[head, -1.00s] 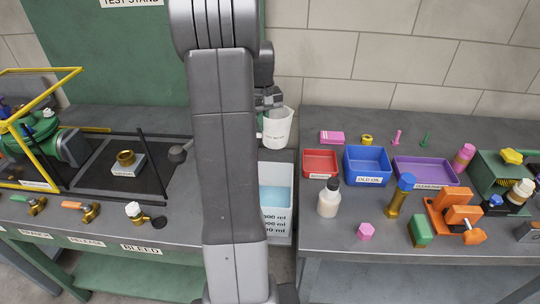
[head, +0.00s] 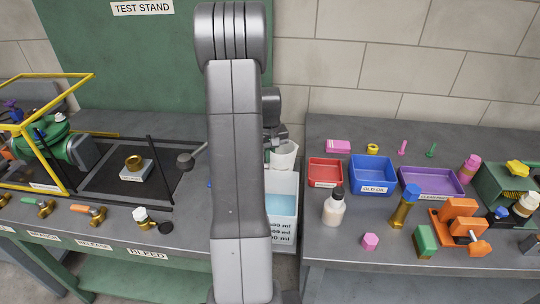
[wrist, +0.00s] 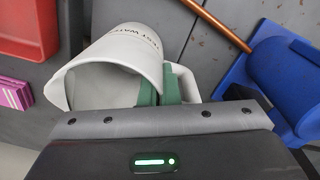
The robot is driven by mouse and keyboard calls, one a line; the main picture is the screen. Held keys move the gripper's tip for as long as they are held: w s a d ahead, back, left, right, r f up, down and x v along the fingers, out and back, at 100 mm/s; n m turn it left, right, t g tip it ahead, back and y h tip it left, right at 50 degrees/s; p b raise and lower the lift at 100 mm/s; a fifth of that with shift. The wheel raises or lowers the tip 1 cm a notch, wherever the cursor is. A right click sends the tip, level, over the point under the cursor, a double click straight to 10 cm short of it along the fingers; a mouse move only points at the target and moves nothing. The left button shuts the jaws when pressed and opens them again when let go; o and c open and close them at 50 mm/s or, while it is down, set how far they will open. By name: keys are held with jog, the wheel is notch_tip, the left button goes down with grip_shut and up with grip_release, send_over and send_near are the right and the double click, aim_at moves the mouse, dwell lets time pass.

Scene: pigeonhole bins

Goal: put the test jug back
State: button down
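The test jug is a pale, open-topped cup. In the head view its right part (head: 285,156) shows beside my arm, just behind the clear container in the gap between the benches. In the wrist view the jug (wrist: 125,60) lies tilted across the picture with "TEST WATER" lettering on its wall. My gripper's green finger pads (wrist: 159,90) are close together at the jug's handle side and appear shut on it. In the head view my gripper (head: 277,138) is partly hidden by my arm. The jug's base and any contact below it are hidden.
The clear container (head: 284,225) with bluish liquid and ml marks stands between the benches. On the right bench are a red tray (head: 325,185), a blue bin (head: 372,188), a purple tray (head: 462,194) and a bottle (head: 334,212). The test stand bench is left.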

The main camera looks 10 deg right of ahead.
jog(key=shift+f, duration=0.25)
jog(key=c, duration=1.7)
grip_release()
jog(key=shift+r, duration=0.1)
jog(key=shift+r, duration=0.1)
jog(key=r, duration=1.2)
jog(key=shift+s+a+b, duration=0.2)
jog(key=shift+b, duration=0.2)
